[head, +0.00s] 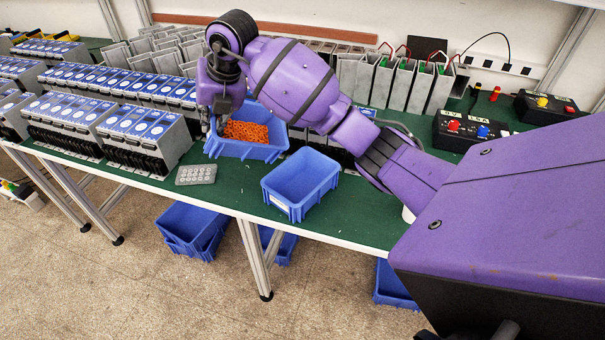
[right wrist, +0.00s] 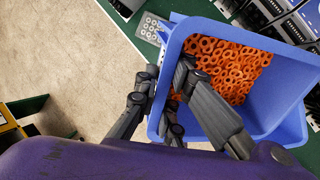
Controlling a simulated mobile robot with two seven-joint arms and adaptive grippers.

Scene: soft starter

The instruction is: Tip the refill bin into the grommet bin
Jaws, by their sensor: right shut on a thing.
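I cannot tell whether the bin is lifted. An empty blue bin (head: 290,205), which I take as the grommet bin, stands upright to its right. My left gripper is out of view.
A grey tray with holes (head: 196,175) lies left of the empty bin. Rows of blue-faced units (head: 140,135) fill the left. Grey metal plates (head: 405,85) and a black terminal box (head: 468,128) stand behind at the right. More blue bins (head: 190,228) sit below the bench.

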